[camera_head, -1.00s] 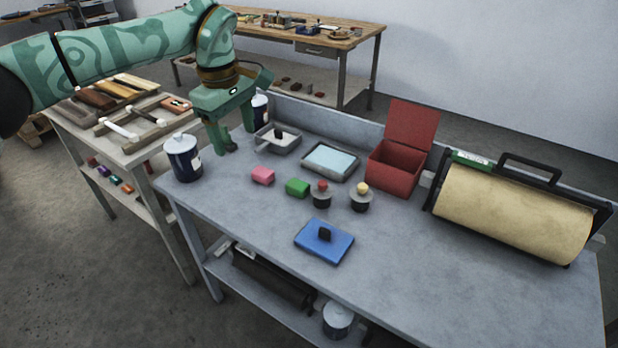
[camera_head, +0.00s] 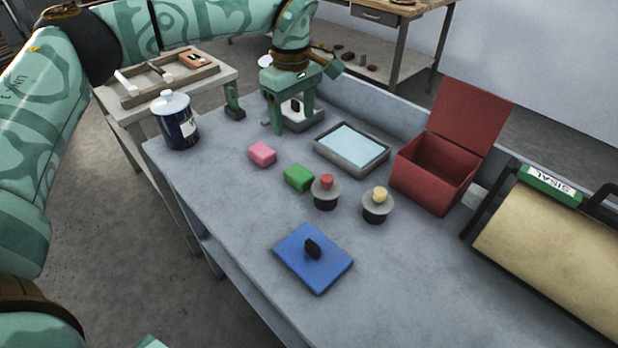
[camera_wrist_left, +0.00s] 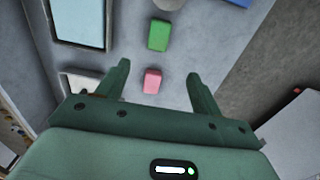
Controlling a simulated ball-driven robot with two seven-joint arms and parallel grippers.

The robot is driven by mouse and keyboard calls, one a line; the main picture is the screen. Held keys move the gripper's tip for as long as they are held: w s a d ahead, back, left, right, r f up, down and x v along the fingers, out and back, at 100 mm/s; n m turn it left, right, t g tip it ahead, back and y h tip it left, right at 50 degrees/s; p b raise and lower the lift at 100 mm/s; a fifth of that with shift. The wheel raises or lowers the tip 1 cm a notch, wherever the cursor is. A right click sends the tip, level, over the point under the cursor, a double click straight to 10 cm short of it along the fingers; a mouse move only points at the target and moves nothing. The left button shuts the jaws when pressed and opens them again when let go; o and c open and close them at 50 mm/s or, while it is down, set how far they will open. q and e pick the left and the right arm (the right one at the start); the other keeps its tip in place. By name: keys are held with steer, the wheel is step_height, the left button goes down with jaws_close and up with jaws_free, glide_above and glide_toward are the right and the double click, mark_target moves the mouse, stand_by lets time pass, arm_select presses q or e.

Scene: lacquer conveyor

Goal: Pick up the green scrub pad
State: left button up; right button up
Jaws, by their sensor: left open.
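The green scrub pad (camera_head: 299,178) lies flat on the grey bench, between a pink block (camera_head: 262,154) and a red-knobbed round piece (camera_head: 326,190). My left gripper (camera_head: 290,118) is open and empty, behind the pink block and apart from the pad. In the left wrist view the pad (camera_wrist_left: 158,36) lies ahead of the open fingers (camera_wrist_left: 158,72). The pink block (camera_wrist_left: 152,81) shows between the fingertips in that view; whether they are level with it I cannot tell. My right gripper is not in view.
A yellow-knobbed piece (camera_head: 376,206) and a blue board with a black knob (camera_head: 312,258) are nearby. A shallow tray (camera_head: 352,149), an open red box (camera_head: 434,175) and a sisal roll (camera_head: 550,245) stand farther right. A dark blue can (camera_head: 176,122) stands left.

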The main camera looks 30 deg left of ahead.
arm_select(q)
steer(key=b, duration=0.4)
glide_above(298, 171)
step_height(298, 171, down, 11)
steer(key=shift+s+a+r, duration=0.1)
steer(key=shift+s, duration=0.05)
steer(key=shift+f, duration=0.35)
step_height(298, 171, down, 5)
steer(key=b, duration=0.2)
steer(key=shift+b, duration=0.3)
steer(key=shift+r, duration=0.15)
steer(key=shift+c, duration=0.6)
steer(key=c, duration=0.9)
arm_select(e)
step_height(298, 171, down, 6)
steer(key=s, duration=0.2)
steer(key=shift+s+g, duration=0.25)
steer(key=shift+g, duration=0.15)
